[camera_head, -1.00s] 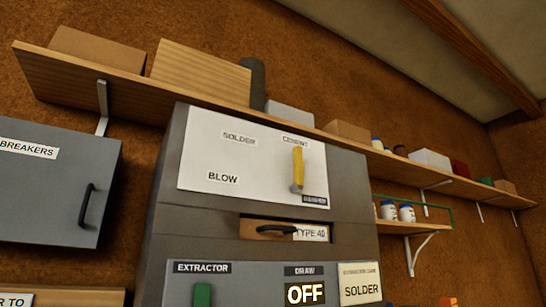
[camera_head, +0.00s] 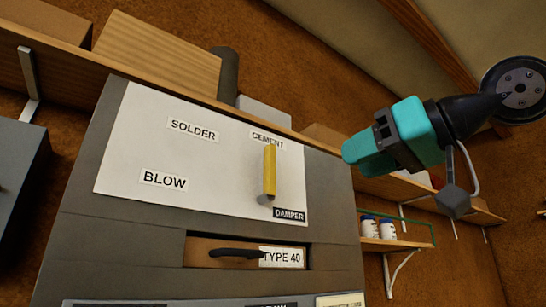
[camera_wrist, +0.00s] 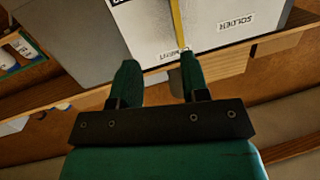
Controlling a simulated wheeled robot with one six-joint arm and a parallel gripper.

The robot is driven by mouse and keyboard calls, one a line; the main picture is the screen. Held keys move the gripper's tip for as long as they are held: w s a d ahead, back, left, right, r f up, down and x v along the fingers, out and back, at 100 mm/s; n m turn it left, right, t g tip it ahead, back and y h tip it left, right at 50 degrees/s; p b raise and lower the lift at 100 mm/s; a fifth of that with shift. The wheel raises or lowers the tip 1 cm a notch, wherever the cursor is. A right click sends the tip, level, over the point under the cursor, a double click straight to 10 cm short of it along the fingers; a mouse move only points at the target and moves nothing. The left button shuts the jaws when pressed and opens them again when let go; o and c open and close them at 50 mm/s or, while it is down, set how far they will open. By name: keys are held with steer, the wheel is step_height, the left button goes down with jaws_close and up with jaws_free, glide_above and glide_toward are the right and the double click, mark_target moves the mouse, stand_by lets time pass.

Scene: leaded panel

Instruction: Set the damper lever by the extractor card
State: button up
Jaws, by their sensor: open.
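The yellow damper lever (camera_head: 269,170) stands upright on a white plate (camera_head: 130,150), its tip at the CEMENT label (camera_head: 267,140). A SOLDER label (camera_head: 193,130) and a BLOW label (camera_head: 164,181) lie left of it; a DAMPER label (camera_head: 290,215) is below right. Only the top strip of the extractor card (camera_head: 340,301) shows at the bottom edge; its word is cut off now, but read SOLDER a second ago. My teal gripper (camera_head: 352,158) is to the right of the lever, empty. In the wrist view my open fingers (camera_wrist: 158,80) show, with the lever (camera_wrist: 177,25) beyond them.
A wooden shelf (camera_head: 80,75) with boxes runs above the grey cabinet (camera_head: 335,195). A TYPE 40 slot with a dark handle (camera_head: 234,253) is below the plate. A small shelf with jars (camera_head: 388,230) stands at the right.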

step_height(320, 180, up, 4)
steer(key=s+n+y, duration=0.1)
steer(key=s, duration=0.1)
steer(key=p, duration=0.7)
glide_toward(273, 156)
steer(key=shift+t, duration=0.3)
steer(key=x, duration=0.9)
steer(key=shift+a+f, duration=0.15)
steer(key=shift+a, duration=0.05)
steer(key=shift+w+a+f, duration=0.1)
steer(key=shift+w+a, duration=0.15)
steer(key=shift+c, duration=0.2)
jaws_close()
